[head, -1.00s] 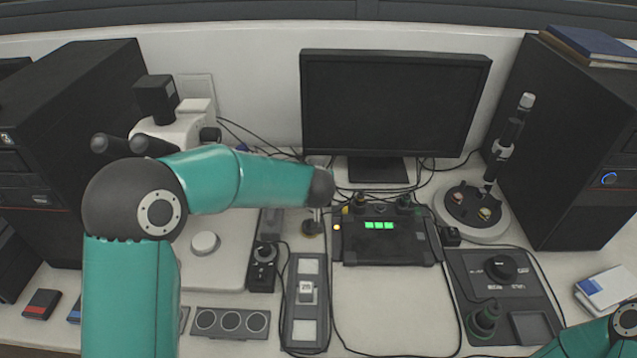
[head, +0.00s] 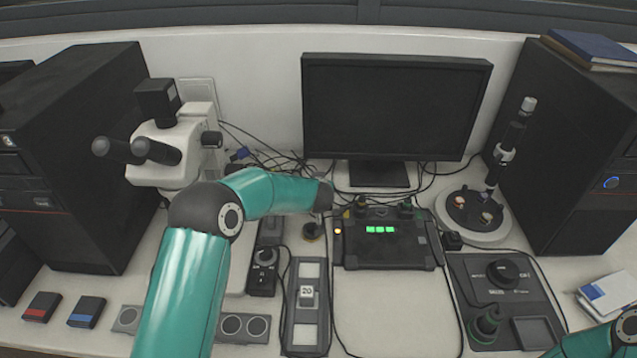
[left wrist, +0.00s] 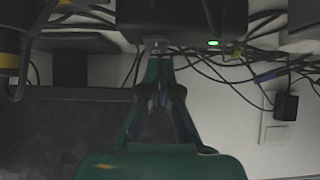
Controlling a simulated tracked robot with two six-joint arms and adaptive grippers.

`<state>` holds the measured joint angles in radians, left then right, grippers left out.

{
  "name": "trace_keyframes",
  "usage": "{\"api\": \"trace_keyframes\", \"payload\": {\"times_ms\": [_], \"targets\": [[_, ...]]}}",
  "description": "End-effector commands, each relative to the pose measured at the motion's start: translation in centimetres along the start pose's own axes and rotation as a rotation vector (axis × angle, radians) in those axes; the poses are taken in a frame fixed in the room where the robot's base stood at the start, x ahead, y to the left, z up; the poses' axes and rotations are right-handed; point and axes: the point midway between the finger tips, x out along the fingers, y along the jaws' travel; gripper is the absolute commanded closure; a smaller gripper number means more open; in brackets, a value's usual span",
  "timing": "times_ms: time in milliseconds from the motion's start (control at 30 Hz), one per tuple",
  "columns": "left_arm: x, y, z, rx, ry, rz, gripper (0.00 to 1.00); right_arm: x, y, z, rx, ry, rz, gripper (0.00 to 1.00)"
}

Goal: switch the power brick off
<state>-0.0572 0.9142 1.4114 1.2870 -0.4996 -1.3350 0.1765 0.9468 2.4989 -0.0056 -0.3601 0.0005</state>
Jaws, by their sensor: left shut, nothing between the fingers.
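The power brick (left wrist: 180,18) appears to be the black box at the top of the left wrist view, with a lit green light (left wrist: 213,43) and a small grey part, perhaps its switch, on its near edge. My left gripper (left wrist: 157,62) is shut and empty. Its fingertips are just at that grey part; I cannot tell whether they touch. In the head view my left arm reaches toward the cables in front of the wall, and its gripper is hidden behind the arm's dark end. I cannot make out the brick there. My right gripper is out of the picture.
Many loose cables (left wrist: 245,62) run around the brick. In the head view a microscope (head: 165,150) stands behind my left arm. The monitor (head: 395,105) and a black control box (head: 385,250) with green digits are to the right. A plug (left wrist: 287,106) sits at the wall.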

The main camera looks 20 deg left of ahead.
Motion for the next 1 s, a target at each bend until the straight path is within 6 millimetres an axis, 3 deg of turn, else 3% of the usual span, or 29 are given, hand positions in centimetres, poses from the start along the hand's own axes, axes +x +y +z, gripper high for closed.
{"api": "trace_keyframes", "payload": {"times_ms": [1000], "targets": [[0.96, 0.07, 0.90, 0.001, -0.004, 0.001, 1.00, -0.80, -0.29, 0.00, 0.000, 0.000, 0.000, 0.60]]}}
